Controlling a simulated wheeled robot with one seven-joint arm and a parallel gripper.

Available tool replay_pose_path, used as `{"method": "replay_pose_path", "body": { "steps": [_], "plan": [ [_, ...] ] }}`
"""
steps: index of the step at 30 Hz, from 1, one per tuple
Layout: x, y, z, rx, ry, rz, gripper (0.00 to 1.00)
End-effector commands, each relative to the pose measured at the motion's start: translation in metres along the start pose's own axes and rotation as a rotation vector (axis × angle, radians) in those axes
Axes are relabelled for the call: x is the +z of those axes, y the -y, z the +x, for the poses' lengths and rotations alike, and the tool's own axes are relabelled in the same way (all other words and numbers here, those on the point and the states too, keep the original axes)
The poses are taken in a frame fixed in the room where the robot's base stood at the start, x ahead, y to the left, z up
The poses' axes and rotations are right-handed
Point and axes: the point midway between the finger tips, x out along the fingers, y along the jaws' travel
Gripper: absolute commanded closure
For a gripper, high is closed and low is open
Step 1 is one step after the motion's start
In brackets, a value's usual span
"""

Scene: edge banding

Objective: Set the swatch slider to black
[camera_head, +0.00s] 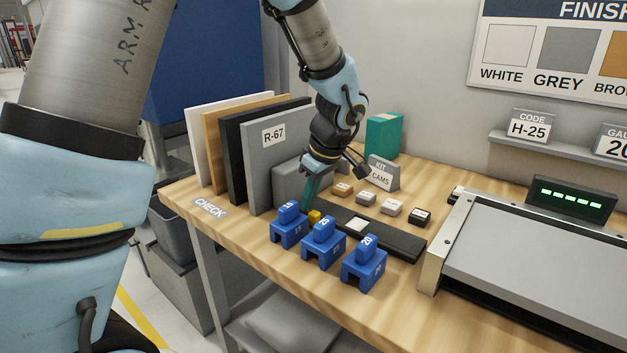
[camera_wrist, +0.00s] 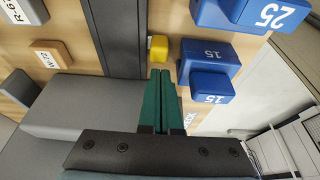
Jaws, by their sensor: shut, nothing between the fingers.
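My gripper (camera_head: 307,204) has teal fingers pressed together and empty, pointing down over the left end of a dark slider track (camera_head: 391,238). A yellow knob (camera_head: 315,216) is at that end of the track, close to the fingertips. In the wrist view the knob (camera_wrist: 158,47) is just beyond the fingertips (camera_wrist: 160,73), beside the dark track (camera_wrist: 113,25); I cannot tell if they touch. A pale square (camera_head: 357,224) shows on the track. Behind it sit small labelled blocks: a tan one (camera_head: 343,189), pale ones (camera_head: 392,207) and a black one (camera_head: 420,216).
Several blue numbered blocks (camera_head: 324,251) stand along the table's front edge, close to the knob. A grey box and upright panels (camera_head: 262,165) are at left. A "KIT CAMS" sign (camera_head: 382,174) stands behind. A grey machine bed (camera_head: 540,270) is at right.

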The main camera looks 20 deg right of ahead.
Motion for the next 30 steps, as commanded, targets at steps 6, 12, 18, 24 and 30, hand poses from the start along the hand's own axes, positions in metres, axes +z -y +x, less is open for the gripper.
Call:
{"method": "replay_pose_path", "body": {
  "steps": [6, 12, 18, 24, 30],
  "plan": [
    [0.0, 0.0, 0.016, 0.001, 0.0, 0.001, 1.0],
    [0.0, 0.0, 0.017, 0.001, 0.0, 0.0, 1.0],
    [0.004, -0.001, 0.017, 0.002, 0.0, 0.001, 1.0],
    [0.044, -0.002, 0.009, 0.008, 0.0, 0.008, 1.0],
    [0.093, -0.001, -0.01, 0.006, 0.001, 0.006, 1.0]
  ]
}}
